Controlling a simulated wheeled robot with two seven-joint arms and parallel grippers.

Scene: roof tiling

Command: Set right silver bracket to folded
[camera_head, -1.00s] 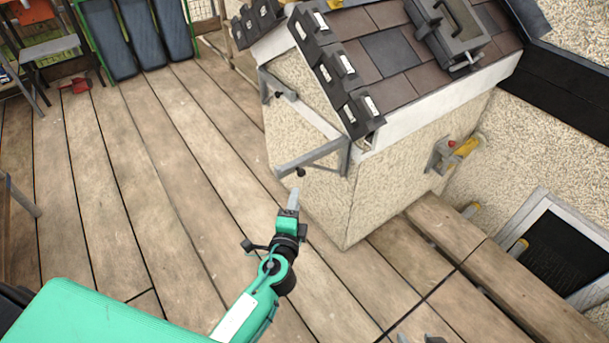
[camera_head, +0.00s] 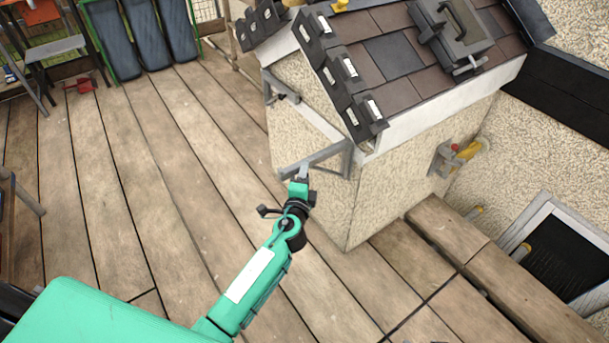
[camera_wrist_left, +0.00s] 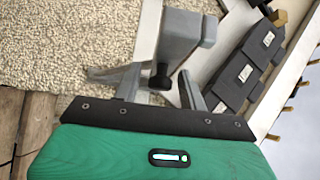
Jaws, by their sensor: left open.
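The near silver bracket (camera_head: 318,158), the right one on the gable wall, sticks out from the wall with its arm out to the left. My left gripper (camera_head: 302,174) is open at the outer end of this bracket. In the left wrist view, the grey bracket (camera_wrist_left: 183,38) comes down from the top, and its dark knob (camera_wrist_left: 160,76) sits between the two spread fingers of the left gripper (camera_wrist_left: 146,78). I cannot tell whether a finger touches it. My right gripper is not in view.
A second silver bracket (camera_head: 284,94) is farther back on the same wall. Dark tiles (camera_head: 352,95) line the roof edge above. A grey toolbox (camera_head: 450,35) rests on the roof. A yellow-handled tool (camera_head: 462,152) hangs at right.

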